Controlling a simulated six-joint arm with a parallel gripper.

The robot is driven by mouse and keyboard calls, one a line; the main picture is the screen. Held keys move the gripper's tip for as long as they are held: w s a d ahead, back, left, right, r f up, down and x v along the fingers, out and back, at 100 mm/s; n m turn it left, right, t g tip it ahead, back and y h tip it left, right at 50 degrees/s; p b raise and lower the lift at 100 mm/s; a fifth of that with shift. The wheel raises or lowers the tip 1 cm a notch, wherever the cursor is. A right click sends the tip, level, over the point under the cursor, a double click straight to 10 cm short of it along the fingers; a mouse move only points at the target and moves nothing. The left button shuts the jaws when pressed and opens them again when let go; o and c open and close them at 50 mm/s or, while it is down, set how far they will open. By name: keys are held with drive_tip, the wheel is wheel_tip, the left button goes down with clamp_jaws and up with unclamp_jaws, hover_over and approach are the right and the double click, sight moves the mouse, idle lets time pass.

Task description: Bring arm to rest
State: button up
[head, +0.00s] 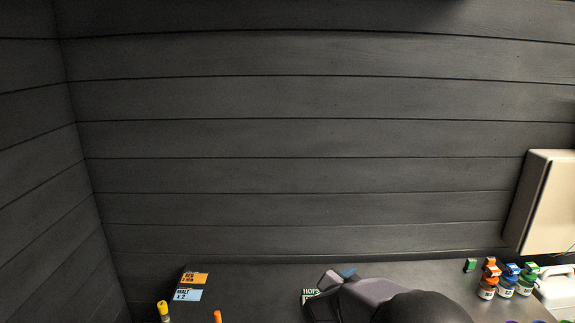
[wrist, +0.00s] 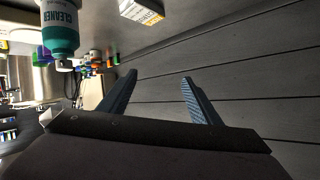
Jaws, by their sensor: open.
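My gripper (wrist: 157,80) shows in the wrist view with its two dark blue fingers spread apart and nothing between them. Beyond the fingers is the dark plank wall (wrist: 230,75). In the head view my dark arm and gripper (head: 345,273) rise at the bottom centre, over the dark counter, and partly hide a HOPS label (head: 311,295) beside them. The fingertips are mostly hidden there.
Several small bottles with coloured caps (head: 507,285) stand at the right, near a white jug (head: 556,290). A beige wall box (head: 546,203) hangs above. A cleaner bottle (wrist: 60,30) is near the gripper in the wrist view.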

drive_tip(key=s+a+r+n+g+y+p, duration=0.25)
drive_tip(key=s+a+n+y+p, duration=0.35)
drive_tip(key=s+a+n+y, duration=0.3)
drive_tip(key=s+d+g+p, duration=0.2)
drive_tip(key=s+g, duration=0.2)
drive_tip(key=s, duration=0.7)
drive_tip(key=s+d+f+n+g+h+p, duration=0.1)
drive_tip(key=s+g, duration=0.3)
drive_tip(key=s, duration=0.7)
drive_tip(key=shift+s+d+f+p, duration=0.2)
drive_tip(key=shift+d+f+p, duration=0.1)
drive_tip(key=shift+d+p, duration=0.3)
